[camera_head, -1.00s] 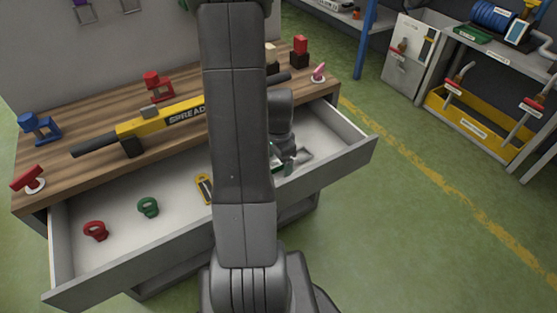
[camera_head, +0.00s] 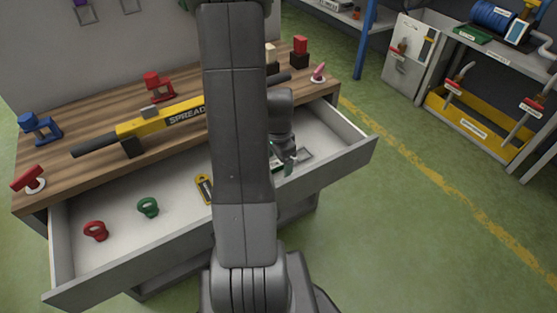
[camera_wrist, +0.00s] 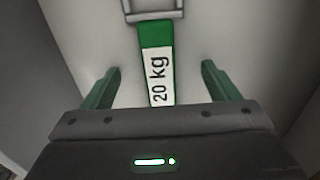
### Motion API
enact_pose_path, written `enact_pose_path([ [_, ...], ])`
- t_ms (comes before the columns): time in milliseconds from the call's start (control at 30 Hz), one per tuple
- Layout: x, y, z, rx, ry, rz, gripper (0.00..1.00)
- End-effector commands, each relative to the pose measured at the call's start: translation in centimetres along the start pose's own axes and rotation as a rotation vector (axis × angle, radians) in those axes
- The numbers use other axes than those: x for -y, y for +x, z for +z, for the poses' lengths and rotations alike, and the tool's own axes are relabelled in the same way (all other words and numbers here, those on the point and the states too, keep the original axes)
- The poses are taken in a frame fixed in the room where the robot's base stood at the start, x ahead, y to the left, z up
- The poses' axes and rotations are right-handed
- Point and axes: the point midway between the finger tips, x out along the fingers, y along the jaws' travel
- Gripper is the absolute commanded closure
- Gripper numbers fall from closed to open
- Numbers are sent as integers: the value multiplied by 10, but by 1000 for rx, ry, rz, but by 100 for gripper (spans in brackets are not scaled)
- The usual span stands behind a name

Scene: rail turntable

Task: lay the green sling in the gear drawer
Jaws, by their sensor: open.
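The green sling (camera_wrist: 155,45) has a white "20 kg" label and a grey metal buckle (camera_wrist: 152,10) at its far end. It lies on the pale floor of the open gear drawer (camera_head: 120,262). In the head view the buckle (camera_head: 304,154) shows in the drawer's right part, while my arm hides much of the sling. My gripper (camera_wrist: 160,85) is open, its green fingers apart on either side of the sling, not touching it. In the head view my gripper (camera_head: 286,165) is low over the drawer.
The drawer also holds a red eyebolt (camera_head: 96,231), a green eyebolt (camera_head: 148,207) and a yellow item (camera_head: 203,188). A yellow spreader bar (camera_head: 160,121) lies on the wooden bench top (camera_head: 75,160).

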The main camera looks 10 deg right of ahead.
Motion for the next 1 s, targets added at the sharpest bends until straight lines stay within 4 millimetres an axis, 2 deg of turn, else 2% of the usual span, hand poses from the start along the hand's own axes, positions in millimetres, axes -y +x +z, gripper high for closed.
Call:
enact_pose_path([
  [1000, 0, -42, 0, 0, 0, -1, 18],
])
